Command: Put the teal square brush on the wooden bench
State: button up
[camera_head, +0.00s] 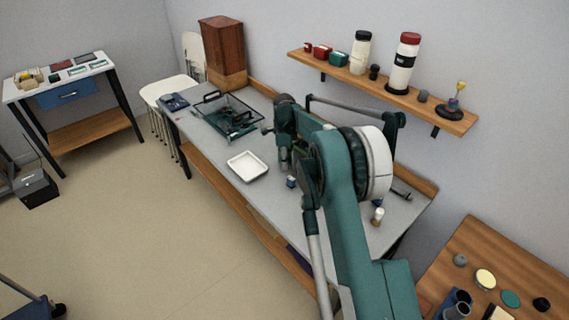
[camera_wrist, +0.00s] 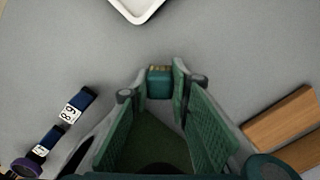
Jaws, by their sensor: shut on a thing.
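In the wrist view, my gripper (camera_wrist: 165,82) is shut on the teal square brush (camera_wrist: 159,86), a small teal block with a tan strip along its top edge. The brush sits between the fingertips over the grey worktop. In the head view, my arm hides the fingertips and the brush. A wooden bench top (camera_head: 470,237) stands at the lower right of the head view, apart from the grey worktop and to the right of my arm.
The grey worktop (camera_head: 222,140) carries a white tray (camera_head: 248,166), a wire basket (camera_head: 228,118) and small blue labelled items (camera_wrist: 75,105). The wooden bench holds a yellow-topped round thing (camera_head: 485,279), a teal disc (camera_head: 510,299) and dark cups. A wall shelf (camera_head: 345,72) holds jars.

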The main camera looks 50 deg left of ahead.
jog(key=shift+f, duration=0.15)
jog(key=o, duration=0.9)
notch_tip(320, 180, up, 12)
jog(key=shift+r+p, duration=0.15)
jog(key=shift+p, duration=0.8)
jog(key=shift+o, duration=0.3)
